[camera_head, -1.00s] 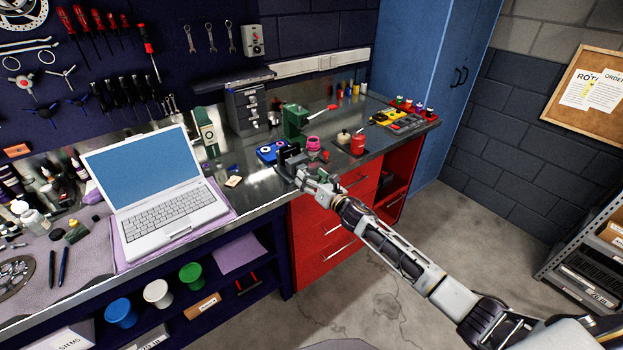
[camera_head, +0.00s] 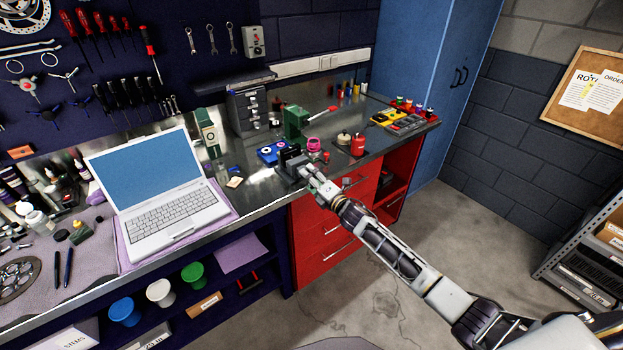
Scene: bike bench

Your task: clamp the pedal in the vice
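A dark grey vice (camera_head: 288,157) appears to stand at the front edge of the metal workbench. My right arm comes in from the lower right. Its gripper (camera_head: 306,172) is at the right front side of the vice, close to it or touching it. The fingers are too small and too merged with the dark vice to tell whether they are open or shut, or hold anything. I cannot make out the pedal; it may be hidden at the vice or the gripper. My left gripper is not in view.
An open laptop (camera_head: 165,212) lies left of the vice. Red drawers (camera_head: 325,236) are below. The floor (camera_head: 440,245) is clear.

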